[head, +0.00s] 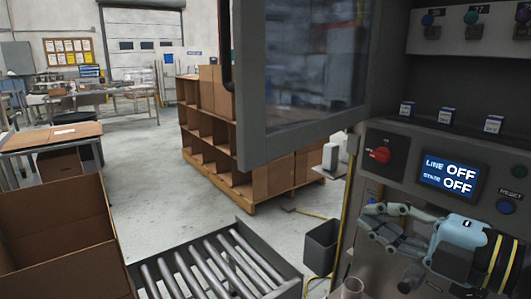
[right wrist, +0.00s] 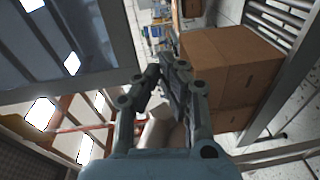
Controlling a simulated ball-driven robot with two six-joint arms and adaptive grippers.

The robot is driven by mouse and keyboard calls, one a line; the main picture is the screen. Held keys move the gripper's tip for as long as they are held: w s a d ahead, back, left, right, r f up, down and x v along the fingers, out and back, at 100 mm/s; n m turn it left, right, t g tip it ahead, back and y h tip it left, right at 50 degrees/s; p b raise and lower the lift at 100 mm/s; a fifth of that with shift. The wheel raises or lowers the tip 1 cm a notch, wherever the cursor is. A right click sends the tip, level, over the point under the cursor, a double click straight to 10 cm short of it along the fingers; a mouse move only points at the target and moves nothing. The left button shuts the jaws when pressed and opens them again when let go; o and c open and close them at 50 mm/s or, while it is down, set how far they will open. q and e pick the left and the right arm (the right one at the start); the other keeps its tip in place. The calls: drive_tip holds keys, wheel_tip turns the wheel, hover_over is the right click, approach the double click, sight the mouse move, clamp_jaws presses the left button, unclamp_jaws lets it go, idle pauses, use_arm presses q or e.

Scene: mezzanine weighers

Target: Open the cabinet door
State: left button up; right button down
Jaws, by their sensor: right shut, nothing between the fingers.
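The grey cabinet (head: 400,150) fills the right side of the head view. Its door (head: 250,145), with a large dark glass pane (head: 315,65), stands swung out to the left, and the panel behind it is exposed. A black bar, probably the door handle (head: 226,50), runs along the door's outer edge. My right gripper (head: 368,218) is in front of the lower panel, below and right of the door, apart from it. Its fingers are shut and empty, as the right wrist view (right wrist: 165,80) also shows. My left gripper is out of view.
The panel carries a red rotary switch (head: 381,155) and a display (head: 450,175) reading OFF. A roller conveyor (head: 215,265), a cardboard box (head: 60,240) and a dark bin (head: 321,246) stand below left. Cardboard-filled shelving (head: 240,180) is behind the door. Open floor (head: 140,165) lies left of it.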

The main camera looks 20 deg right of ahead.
drive_tip(key=s+a+r+n+y, duration=0.2)
drive_tip(key=a+r+n, duration=0.1)
drive_tip(key=a+r, duration=0.25)
drive_tip(key=p, duration=0.6)
approach(266, 156)
drive_tip(key=x, duration=0.5)
drive_tip(key=shift+w+a+f, duration=0.1)
drive_tip(key=shift+w+a, duration=0.15)
drive_tip(key=shift+w, duration=0.05)
drive_tip(key=shift+x, duration=0.8)
drive_tip(key=p+x, duration=0.1)
drive_tip(key=x, duration=0.3)
drive_tip(key=shift+w+a+p, duration=0.1)
drive_tip(key=shift+w+p, duration=0.15)
drive_tip(key=shift+p, duration=0.05)
drive_tip(key=x, duration=0.8)
drive_tip(key=shift+w+f, duration=0.2)
drive_tip(key=shift+w, duration=0.05)
drive_tip(key=shift+s, duration=0.1)
